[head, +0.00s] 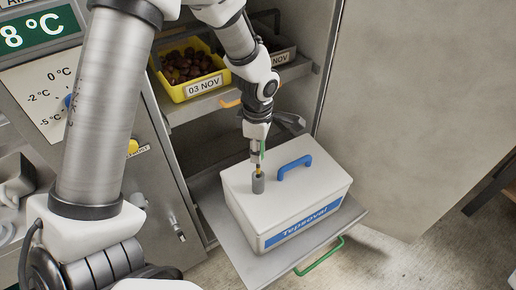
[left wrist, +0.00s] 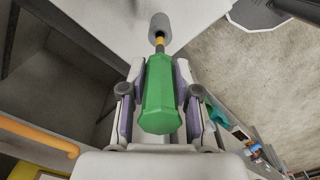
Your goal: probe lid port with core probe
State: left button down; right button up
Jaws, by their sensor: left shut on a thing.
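The white box (head: 240,215) with a blue "Tepsovai" label stands on a pulled-out shelf. Its lid (head: 236,178) is on, with a blue handle (head: 294,167) and a grey upright lid port (head: 258,184). My left gripper (head: 257,153) is above the port, pointing down, shut on the green handle of the core probe (left wrist: 160,95). The probe's yellow collar is right at the port's mouth in both views, and the port also shows in the left wrist view (left wrist: 159,21). The probe's tip is hidden; I cannot tell how deep it sits. My right gripper is not in view.
A yellow crate (head: 202,86) of chestnuts labelled "03 NOV" and a dark crate stand on the shelf above. The pulled-out shelf (head: 268,263) has a green handle (head: 319,256). A cabinet door (head: 425,110) stands open at right. A temperature panel is at left.

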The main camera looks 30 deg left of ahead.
aim_at(258, 173)
pick_arm(q)
jog(key=shift+f, duration=0.15)
dwell(0.5)
jog(key=shift+f+b, duration=0.35)
jog(key=shift+b, duration=0.05)
jog(key=shift+f+b, duration=2.8)
jog(key=shift+f, duration=0.75)
jog(key=c, duration=0.8)
grip_release()
jog(key=shift+o, duration=0.2)
notch_tip(258, 173, up, 12)
jog(key=shift+r, duration=0.1)
